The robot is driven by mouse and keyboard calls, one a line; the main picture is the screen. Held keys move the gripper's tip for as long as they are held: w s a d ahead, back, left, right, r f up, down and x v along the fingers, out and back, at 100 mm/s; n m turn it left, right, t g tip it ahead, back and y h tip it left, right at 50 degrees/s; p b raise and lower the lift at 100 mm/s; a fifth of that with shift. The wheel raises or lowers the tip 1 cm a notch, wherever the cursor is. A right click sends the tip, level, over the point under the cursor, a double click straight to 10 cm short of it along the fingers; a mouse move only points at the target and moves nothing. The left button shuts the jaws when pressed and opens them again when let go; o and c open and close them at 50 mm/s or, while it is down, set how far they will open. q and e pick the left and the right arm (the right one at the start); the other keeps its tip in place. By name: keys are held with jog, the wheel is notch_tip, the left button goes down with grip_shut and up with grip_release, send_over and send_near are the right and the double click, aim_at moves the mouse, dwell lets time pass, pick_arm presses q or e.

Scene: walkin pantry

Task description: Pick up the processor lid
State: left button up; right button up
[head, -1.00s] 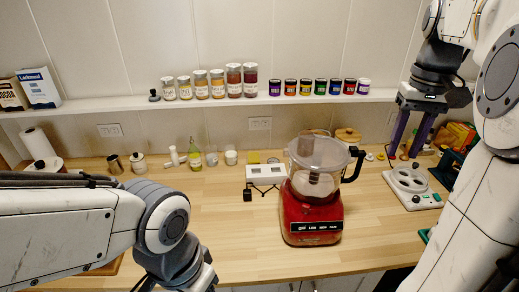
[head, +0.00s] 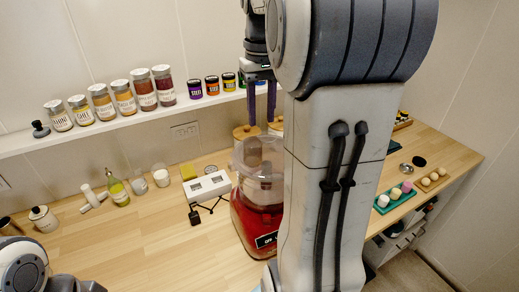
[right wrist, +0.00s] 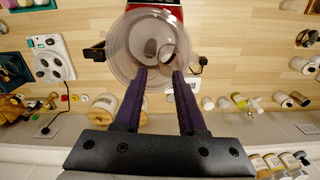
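The red food processor (head: 245,222) stands on the wooden counter, partly hidden by my right arm in the head view. Its clear round lid (head: 242,150) sits on top of the bowl; the lid also shows from above in the right wrist view (right wrist: 124,50). My right gripper (head: 261,118) is above the lid, its two purple fingers pointing down. In the right wrist view the gripper (right wrist: 160,73) is open and empty, with its fingertips over the lid's near part; I cannot tell if they touch it. My left gripper is out of view.
A white socket box (head: 207,186) with a black cable lies left of the processor. A shelf with jars (head: 123,97) runs along the wall behind. Wooden-lidded canisters (right wrist: 132,107) stand close behind the processor. The counter's left front is clear.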

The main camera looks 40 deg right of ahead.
aim_at(261, 145)
notch_tip(261, 145, down, 4)
jog(key=shift+d+f, duration=0.1)
jog(key=shift+f, duration=0.05)
jog(key=shift+w+f+p, duration=0.2)
jog(key=shift+f+p, duration=0.95)
jog(key=shift+f, duration=1.5)
grip_shut()
jog(key=shift+d, duration=0.1)
